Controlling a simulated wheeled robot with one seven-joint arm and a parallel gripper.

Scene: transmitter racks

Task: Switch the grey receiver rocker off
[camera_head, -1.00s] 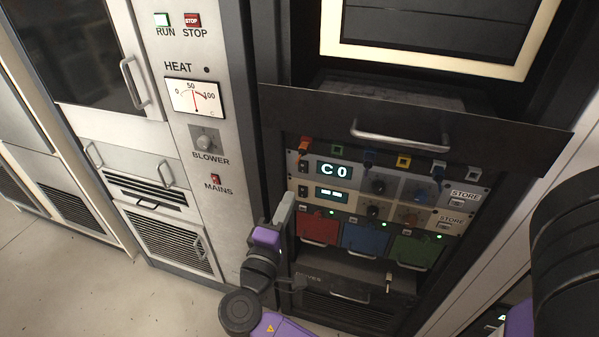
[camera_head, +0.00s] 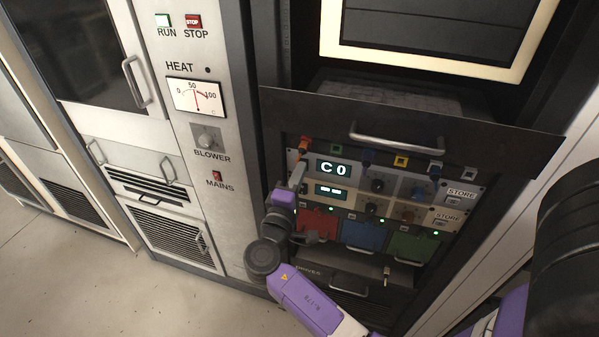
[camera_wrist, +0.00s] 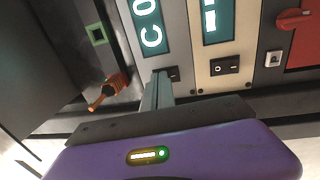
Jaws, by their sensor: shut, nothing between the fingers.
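The grey receiver panel (camera_head: 292,160) carries a lit display reading "C 0" (camera_head: 333,169), which also shows in the wrist view (camera_wrist: 150,28). Its small black rocker (camera_wrist: 174,73) is partly hidden behind my fingertips in the wrist view. My gripper (camera_head: 297,172) is shut and empty, its fingers pointing at that rocker; the fingertips show in the wrist view (camera_wrist: 160,76). They overlap the rocker's edge; I cannot tell whether they touch it. The rocker's position is not clear to me.
A cream panel beside the grey one has its own black rocker (camera_wrist: 224,67) marked O and I, and a lit display (camera_head: 330,192). An orange plug or key (camera_wrist: 108,90) sticks out close to my fingers. A dark flap with a handle (camera_head: 398,138) juts out above the panels.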

